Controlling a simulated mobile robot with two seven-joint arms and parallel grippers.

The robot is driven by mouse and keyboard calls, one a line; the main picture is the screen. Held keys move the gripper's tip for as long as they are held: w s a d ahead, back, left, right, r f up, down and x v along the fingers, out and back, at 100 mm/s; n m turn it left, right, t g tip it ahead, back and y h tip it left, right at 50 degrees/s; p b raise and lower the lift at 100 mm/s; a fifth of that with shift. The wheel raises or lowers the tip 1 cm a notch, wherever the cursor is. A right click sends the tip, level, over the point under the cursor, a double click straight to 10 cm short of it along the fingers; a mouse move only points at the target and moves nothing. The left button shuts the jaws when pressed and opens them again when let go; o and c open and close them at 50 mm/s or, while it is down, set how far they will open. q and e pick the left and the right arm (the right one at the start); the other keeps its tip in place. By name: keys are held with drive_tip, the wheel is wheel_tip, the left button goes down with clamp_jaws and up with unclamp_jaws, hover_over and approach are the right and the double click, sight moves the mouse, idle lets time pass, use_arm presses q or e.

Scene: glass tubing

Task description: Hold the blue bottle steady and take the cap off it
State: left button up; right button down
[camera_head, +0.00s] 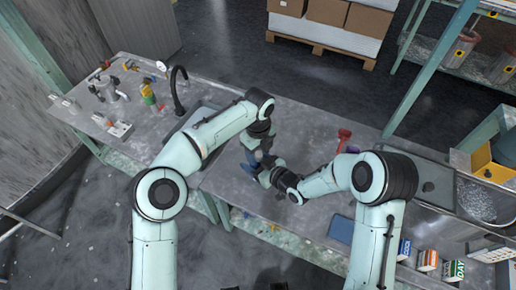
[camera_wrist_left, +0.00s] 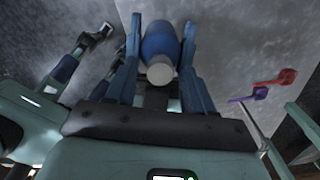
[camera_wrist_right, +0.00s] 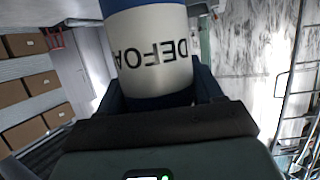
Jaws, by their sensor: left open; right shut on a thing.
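The blue bottle (camera_wrist_right: 153,50) has a white label with dark upside-down letters and fills the middle of the right wrist view. My right gripper (camera_wrist_right: 158,88) is shut on it and holds it around the body. In the left wrist view the blue bottle (camera_wrist_left: 159,40) ends in a whitish cap (camera_wrist_left: 160,72) that sits on its near end. My left gripper (camera_wrist_left: 160,28) is open, with one finger on each side of the bottle and cap. In the head view both grippers meet over the table, my left gripper (camera_head: 259,150) above, and they mostly hide the bottle and cap.
A red tool (camera_head: 343,136) and a purple piece (camera_head: 352,150) lie to the right of the grippers. A blue mat (camera_head: 341,229) lies at the front edge. A black tap (camera_head: 178,88) and small items stand at the left. A sink (camera_head: 435,185) is at the right.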

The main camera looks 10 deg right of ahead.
use_arm(q)
clamp_jaws()
drive_tip(key=shift+n, duration=1.7)
drive_tip(key=shift+o, duration=0.2)
unclamp_jaws()
drive_tip(key=shift+r, duration=2.35)
drive_tip(key=shift+c, duration=0.2)
wheel_tip(320, 180, up, 3)
drive_tip(key=m, duration=0.3)
drive_tip(key=shift+f, duration=3.85)
